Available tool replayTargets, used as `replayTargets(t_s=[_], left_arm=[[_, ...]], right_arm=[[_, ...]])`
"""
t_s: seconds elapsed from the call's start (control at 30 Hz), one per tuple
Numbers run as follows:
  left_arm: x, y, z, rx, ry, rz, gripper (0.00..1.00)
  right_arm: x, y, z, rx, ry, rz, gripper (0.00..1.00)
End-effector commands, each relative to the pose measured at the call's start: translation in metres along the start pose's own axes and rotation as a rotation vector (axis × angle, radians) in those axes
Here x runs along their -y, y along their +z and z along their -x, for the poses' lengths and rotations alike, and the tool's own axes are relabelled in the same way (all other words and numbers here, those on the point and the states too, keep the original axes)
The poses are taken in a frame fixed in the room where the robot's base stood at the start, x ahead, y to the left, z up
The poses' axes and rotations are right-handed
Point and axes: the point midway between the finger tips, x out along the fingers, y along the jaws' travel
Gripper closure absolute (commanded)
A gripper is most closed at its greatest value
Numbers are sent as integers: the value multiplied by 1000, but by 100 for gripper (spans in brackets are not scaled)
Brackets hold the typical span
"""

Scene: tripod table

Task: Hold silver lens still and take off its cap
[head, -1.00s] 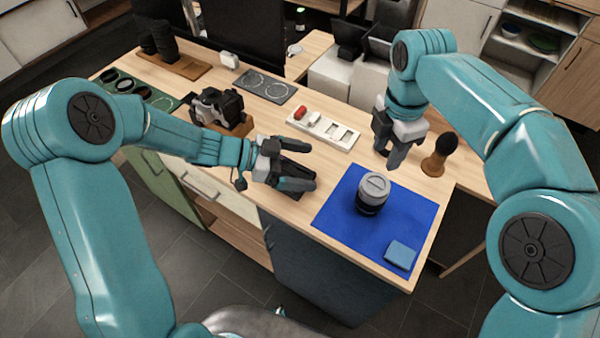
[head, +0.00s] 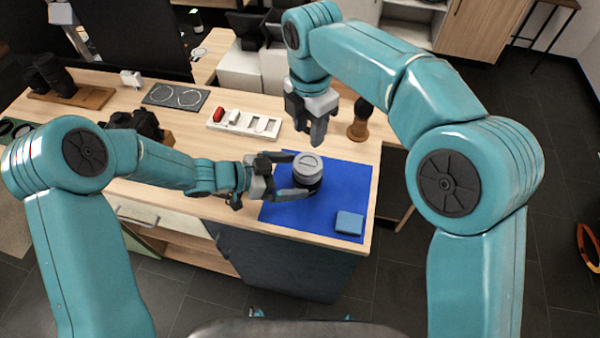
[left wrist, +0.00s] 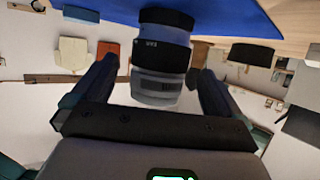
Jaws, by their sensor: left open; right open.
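The silver lens (head: 310,178), dark-bodied with a silver-grey cap (head: 308,163) on top, stands upright on the blue mat (head: 345,180). My left gripper (head: 291,178) is open at the lens's left side, one finger on the far side and one on the near side. In the left wrist view the lens (left wrist: 163,48) appears upside down between the two spread fingers, with gaps visible on both sides. My right gripper (head: 318,135) is open and empty, pointing down above the table just behind the lens.
A blue cloth-like block (head: 349,223) lies at the mat's near right corner. A white tray (head: 243,124) with a red piece, a brown-handled brush (head: 360,122) and a black camera (head: 137,123) stand behind.

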Motion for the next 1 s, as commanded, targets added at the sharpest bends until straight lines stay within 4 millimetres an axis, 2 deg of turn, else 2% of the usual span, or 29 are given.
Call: replayTargets(t_s=[0.1,0.2,0.53,0.57,0.7,0.77,0.8,0.87,0.9,0.93,1.0], left_arm=[[0,0,-17,-1,2,-1,0],[0,0,-25,-1,1,0,0],[0,0,-29,-1,-1,0,0],[0,0,-29,-1,-1,0,3],[0,0,-29,-1,-1,0,49],[0,0,-28,-1,-1,0,68],[0,0,-28,-1,-1,0,68],[0,0,-28,-1,-1,0,68],[0,0,-28,-1,-1,0,68],[0,0,-28,-1,-1,0,68],[0,0,-28,0,-1,0,67]], right_arm=[[0,0,0,0,0,0,57],[0,0,0,0,0,0,57],[0,0,0,0,0,0,57],[0,0,0,0,0,0,57],[0,0,0,0,0,0,57],[0,0,0,0,0,0,57],[0,0,0,0,0,0,51],[0,0,-1,0,0,17,31],[0,0,-2,0,-1,49,18],[0,0,-4,0,-1,82,11],[0,0,-7,1,-3,161,11]])
